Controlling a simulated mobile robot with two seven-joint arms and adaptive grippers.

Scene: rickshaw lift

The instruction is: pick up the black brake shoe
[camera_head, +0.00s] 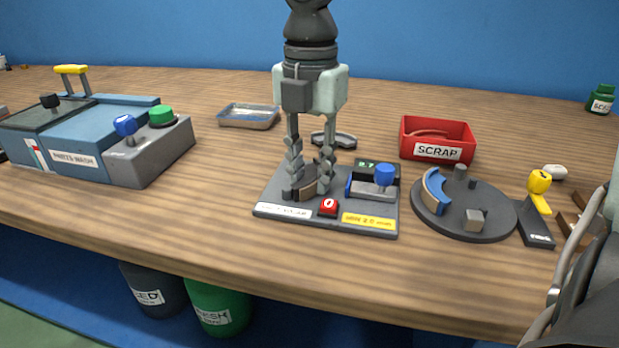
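My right gripper (311,178) comes down from the top middle, fingers pointing down at the grey gauge stand (272,187). A dark brake shoe with a tan lining (308,188) sits low at its fingertips, over the stand. The fingers partly hide the shoe. The fingers are apart, but I cannot tell whether they press on it or whether it touches the stand. A blue shoe with a tan lining (431,187) stands on a dark round plate (444,222) to the right. My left gripper is not in view.
The stand carries a blue knob (384,175) and a red button (328,206). A blue parts washer (85,135) is at left, a metal tray (248,117) behind. A red scrap bin (437,137) and a yellow-headed tool (540,184) are at right. Front middle wood is clear.

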